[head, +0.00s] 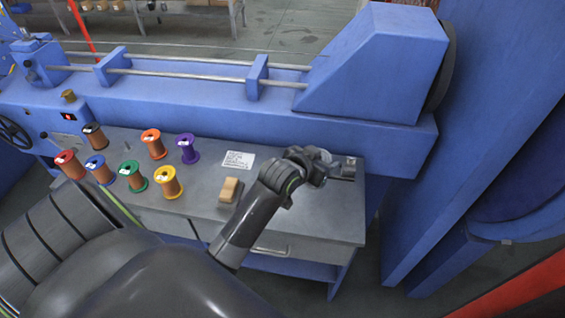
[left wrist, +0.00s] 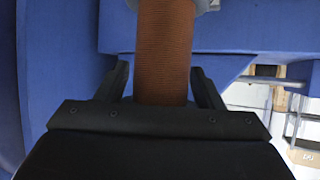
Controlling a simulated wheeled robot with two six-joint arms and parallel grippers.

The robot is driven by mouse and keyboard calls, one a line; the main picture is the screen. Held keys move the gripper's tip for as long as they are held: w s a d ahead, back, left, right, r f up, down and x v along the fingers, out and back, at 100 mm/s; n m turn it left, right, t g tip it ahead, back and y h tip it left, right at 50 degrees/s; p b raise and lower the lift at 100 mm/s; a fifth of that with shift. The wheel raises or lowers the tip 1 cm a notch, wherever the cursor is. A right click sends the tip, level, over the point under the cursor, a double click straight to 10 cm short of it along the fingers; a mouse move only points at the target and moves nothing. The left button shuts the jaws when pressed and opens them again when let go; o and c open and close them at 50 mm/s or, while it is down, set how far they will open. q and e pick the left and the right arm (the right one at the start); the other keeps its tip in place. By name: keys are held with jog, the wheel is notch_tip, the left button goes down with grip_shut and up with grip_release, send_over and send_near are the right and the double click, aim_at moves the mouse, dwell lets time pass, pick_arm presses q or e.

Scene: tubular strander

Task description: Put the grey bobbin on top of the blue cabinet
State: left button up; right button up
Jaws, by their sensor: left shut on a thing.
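My left gripper (head: 343,169) is over the right end of the grey workbench, its fingers small and partly hidden in the head view. In the left wrist view, its two dark fingers (left wrist: 163,82) are shut on a bobbin (left wrist: 165,45) wound with copper-brown wire. A pale grey-blue flange shows at the top edge of that view; the lower end is hidden by the gripper. I cannot make the bobbin out clearly in the head view. A tall blue body (head: 490,110) stands at the right; I cannot tell whether it is the blue cabinet. My right gripper is not in view.
The bench (head: 310,215) carries several coloured bobbins at left, including a yellow one (head: 168,182) and a purple one (head: 187,148). A white label (head: 237,162) and a tan block (head: 230,191) lie mid-bench. A blue machine (head: 190,93) with a sloped housing (head: 375,60) runs behind.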

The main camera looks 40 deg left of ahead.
pick_arm(q)
jog(key=a+f, duration=0.2)
jog(key=f, duration=0.1)
jog(key=shift+s+f, duration=0.1)
jog(key=shift+f, duration=0.15)
send_over(308, 201)
notch_tip(308, 201, down, 5)
jog(key=shift+f, duration=2.25)
jog(key=shift+f+b, duration=0.15)
jog(key=shift+b, duration=0.15)
jog(key=o, duration=1.2)
jog(key=shift+c, duration=0.2)
